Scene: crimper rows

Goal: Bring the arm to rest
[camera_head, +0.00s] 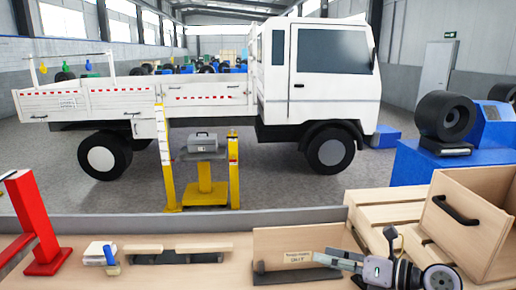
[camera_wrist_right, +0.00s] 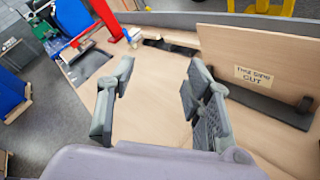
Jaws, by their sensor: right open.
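My right gripper (camera_head: 358,246) is over the front right of the wooden workbench (camera_head: 200,268). Its arm comes in from the lower right. In the wrist view the right gripper (camera_wrist_right: 158,80) has its two fingers wide apart, with only bare bench top showing between them. It holds nothing. My left arm and gripper are in neither view.
An upright wooden board (camera_head: 285,243) with a label stands left of the right gripper. A drawer box with a black handle (camera_head: 455,211) is close on the right. Wooden blocks (camera_head: 204,248), a white pad (camera_head: 100,252) and a red stand (camera_head: 38,225) are farther left.

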